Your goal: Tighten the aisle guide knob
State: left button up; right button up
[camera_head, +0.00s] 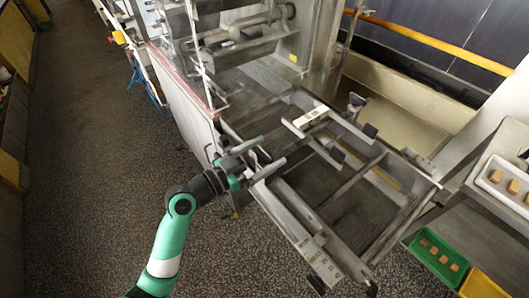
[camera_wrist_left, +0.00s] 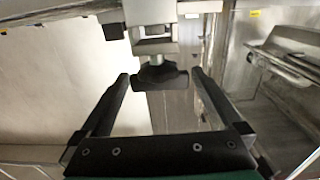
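The aisle guide knob (camera_wrist_left: 160,76) is black and lobed. In the left wrist view it hangs below a metal clamp block (camera_wrist_left: 155,45) at the upper middle. My left gripper (camera_head: 272,151) is open at the near left edge of the conveyor frame in the head view. In the left wrist view one finger is on each side of the knob, with a visible gap to both. I cannot tell whether the fingertips are level with the knob in depth. My right gripper is in neither view.
A metal conveyor frame (camera_head: 297,222) with rails and other black knobs (camera_head: 371,130) lies beyond the gripper. At right are a tray with brown pieces (camera_head: 480,178) and a green crate (camera_head: 417,250). The dark floor (camera_head: 95,170) at left is clear.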

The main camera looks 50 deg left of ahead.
pick_arm(q)
jog(key=s, duration=0.5)
jog(key=shift+s+a, duration=0.3)
jog(key=shift+a, duration=0.1)
jog(key=p, duration=0.6)
send_near(262, 154)
jog(key=shift+s, duration=0.55)
